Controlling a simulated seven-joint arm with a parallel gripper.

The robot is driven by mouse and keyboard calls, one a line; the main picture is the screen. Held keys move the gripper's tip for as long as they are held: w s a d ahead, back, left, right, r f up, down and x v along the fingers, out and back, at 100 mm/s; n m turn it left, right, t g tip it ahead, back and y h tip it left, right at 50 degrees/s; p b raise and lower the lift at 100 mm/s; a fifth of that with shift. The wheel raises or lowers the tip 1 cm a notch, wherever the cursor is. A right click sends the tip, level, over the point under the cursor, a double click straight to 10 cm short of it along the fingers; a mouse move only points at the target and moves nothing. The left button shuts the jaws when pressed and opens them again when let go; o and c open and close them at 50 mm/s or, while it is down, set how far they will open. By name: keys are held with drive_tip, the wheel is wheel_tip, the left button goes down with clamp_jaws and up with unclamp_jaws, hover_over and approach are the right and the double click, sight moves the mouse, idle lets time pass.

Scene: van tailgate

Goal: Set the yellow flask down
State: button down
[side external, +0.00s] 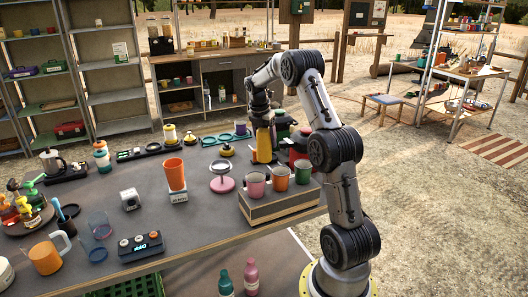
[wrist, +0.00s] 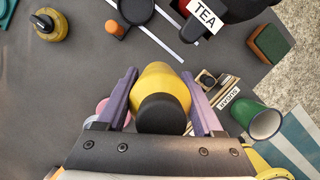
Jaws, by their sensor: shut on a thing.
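The yellow flask (side external: 264,148) is upright under my gripper (side external: 262,131), behind the row of mugs in the side view. In the wrist view the flask (wrist: 160,80), with its dark cap toward the camera, is between the two purple fingers of my gripper (wrist: 159,74). The fingers are shut on its sides. The flask's base is hidden in the wrist view. I cannot tell whether it touches the grey table (side external: 150,222).
A low box (side external: 282,206) bears a pink mug (side external: 255,184), an orange mug (side external: 279,179) and a green mug (side external: 303,173) in front of the flask. A TEA-labelled container (wrist: 235,8) stands close beyond it. A pink-based stand (side external: 222,183) is to the left. Grey table shows clear at the wrist view's left.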

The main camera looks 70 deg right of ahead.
drive_tip(key=shift+r, duration=0.75)
drive_tip(key=shift+w+a+r, duration=0.1)
drive_tip(key=shift+r, duration=0.05)
drive_tip(key=w+a+r+n+t, duration=0.15)
drive_tip(key=w+a+n, duration=0.55)
drive_tip(key=a, duration=1)
drive_tip(key=w+a+r+n+t, duration=0.1)
drive_tip(key=w+a+n, duration=0.1)
drive_tip(key=a, duration=0.8)
drive_tip(key=w+a+r+n, duration=0.1)
drive_tip(key=w+a+n, duration=0.1)
drive_tip(key=a, duration=0.8)
drive_tip(key=shift+y, duration=0.4)
drive_tip(key=shift+w+d+f, duration=0.3)
drive_tip(key=shift+w+f, duration=1.95)
drive_tip(key=shift+w+d+f, duration=0.25)
drive_tip(key=shift+w+f, duration=1.95)
drive_tip(key=shift+w, duration=0.1)
drive_tip(key=shift+w+d+f, duration=0.3)
drive_tip(key=shift+w+f, duration=1.95)
drive_tip(key=shift+f, duration=0.15)
